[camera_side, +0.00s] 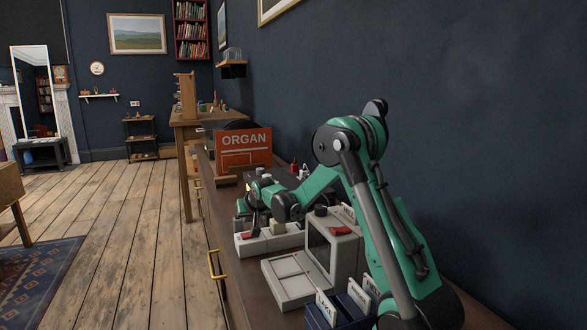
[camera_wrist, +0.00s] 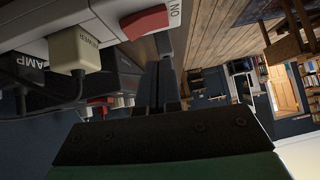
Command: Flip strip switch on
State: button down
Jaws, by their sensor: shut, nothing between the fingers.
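The white power strip (camera_side: 275,243) lies on the long bench, in front of the orange ORGAN box. Its red switch (camera_side: 252,233) sits at the strip's left end. In the wrist view the red rocker switch (camera_wrist: 146,21) shows upside down beside an ON label, tilted on the strip's grey-white body (camera_wrist: 195,10). Which way the rocker is set I cannot tell. My gripper (camera_wrist: 161,80) is shut and empty. In the side view my gripper (camera_side: 256,220) is just above the switch end; contact is unclear.
A grey box with a dark screen (camera_side: 320,246) and a pale tray (camera_side: 287,283) stand nearer on the bench. Dark blue slotted holders (camera_side: 345,308) are at the front. The ORGAN box (camera_side: 246,150) is behind. The wall closes off the right; the floor at left is open.

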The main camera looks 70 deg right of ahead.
jog(key=w+a+v, duration=0.1)
jog(key=v, duration=0.9)
jog(key=shift+r, duration=0.55)
jog(key=shift+w+a, duration=0.1)
jog(key=shift+a, duration=0.05)
jog(key=s+a+f+n+y, duration=0.1)
jog(key=s+a+n+y, duration=0.2)
jog(key=a, duration=0.8)
jog(key=s+a+f+n+y, duration=0.1)
jog(key=s+a+n, duration=0.4)
jog(key=a, duration=0.6)
jog(key=shift+s+a+f+n+y, duration=0.35)
jog(key=shift+n+y, duration=0.35)
jog(key=shift+y, duration=0.2)
